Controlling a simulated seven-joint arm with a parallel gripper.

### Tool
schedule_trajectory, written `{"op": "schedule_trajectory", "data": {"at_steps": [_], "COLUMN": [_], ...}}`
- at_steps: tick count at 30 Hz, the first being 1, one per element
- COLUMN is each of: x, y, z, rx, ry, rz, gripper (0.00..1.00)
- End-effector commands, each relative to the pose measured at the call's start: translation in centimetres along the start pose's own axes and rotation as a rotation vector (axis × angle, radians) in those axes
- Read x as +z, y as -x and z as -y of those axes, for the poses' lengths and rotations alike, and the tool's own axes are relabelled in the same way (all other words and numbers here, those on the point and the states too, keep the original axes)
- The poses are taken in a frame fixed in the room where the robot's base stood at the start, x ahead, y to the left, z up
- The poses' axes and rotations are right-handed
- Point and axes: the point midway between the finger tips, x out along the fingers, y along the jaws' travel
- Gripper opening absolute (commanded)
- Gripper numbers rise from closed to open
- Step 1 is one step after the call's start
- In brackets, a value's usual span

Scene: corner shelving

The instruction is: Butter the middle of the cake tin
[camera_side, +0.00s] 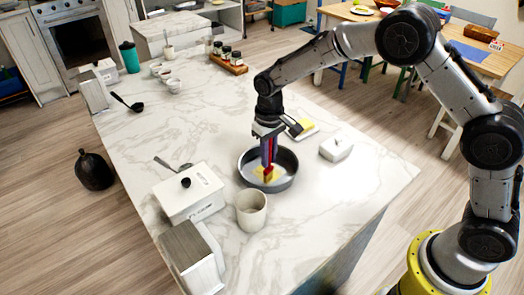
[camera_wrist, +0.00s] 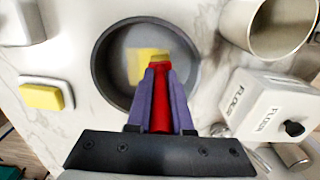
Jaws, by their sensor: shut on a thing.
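The round dark grey cake tin (camera_side: 284,184) stands on the marble counter. It also shows in the wrist view (camera_wrist: 187,62). A yellow butter patch (camera_wrist: 138,66) lies on the middle of its floor. My gripper (camera_side: 268,158) points down into the tin, its purple fingers (camera_wrist: 160,75) shut on a red-handled tool (camera_wrist: 160,105). The tool's yellowish tip (camera_wrist: 160,56) overlaps the right side of the patch; whether it touches the floor I cannot tell. The fingers hide part of the handle. A butter block (camera_side: 302,126) sits on a white dish behind the tin.
A white lid (camera_side: 336,149) lies right of the tin. A cream mug (camera_side: 251,211) stands close in front, with a white flour box (camera_side: 189,192) to its left. Spice jars in a wooden rack (camera_side: 229,63) stand far back.

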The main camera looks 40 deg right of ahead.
Motion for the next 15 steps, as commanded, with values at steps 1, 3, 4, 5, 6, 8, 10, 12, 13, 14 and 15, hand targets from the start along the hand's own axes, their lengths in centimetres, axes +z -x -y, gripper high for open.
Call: {"op": "schedule_trajectory", "data": {"at_steps": [1,3,4,5,6,8,10,12,13,14,15], "x": [0.6,1.2,1.5,1.8,2.1,2.5,2.2,2.3,2.3,2.3,2.3], "y": [0.0,0.0,0.0,-0.1,0.0,0.1,1.2,2.2,2.5,2.7,3.1], "z": [0.0,0.0,-0.1,-0.1,-0.1,-0.1,-0.1,-0.1,-0.1,-0.1,-0.1], "rx": [0.000,0.001,0.001,0.001,0.000,0.000,-0.001,0.000,0.000,0.000,0.000], "ry": [0.000,0.001,0.001,0.001,0.001,0.001,0.001,0.001,0.000,0.000,0.001], "rz": [0.003,0.003,0.003,0.003,0.003,0.001,-0.005,-0.002,-0.001,-0.001,-0.002], "gripper": [0.00,0.00,0.00,0.00,0.00,0.00,0.00,0.00,0.00,0.00,0.00]}}
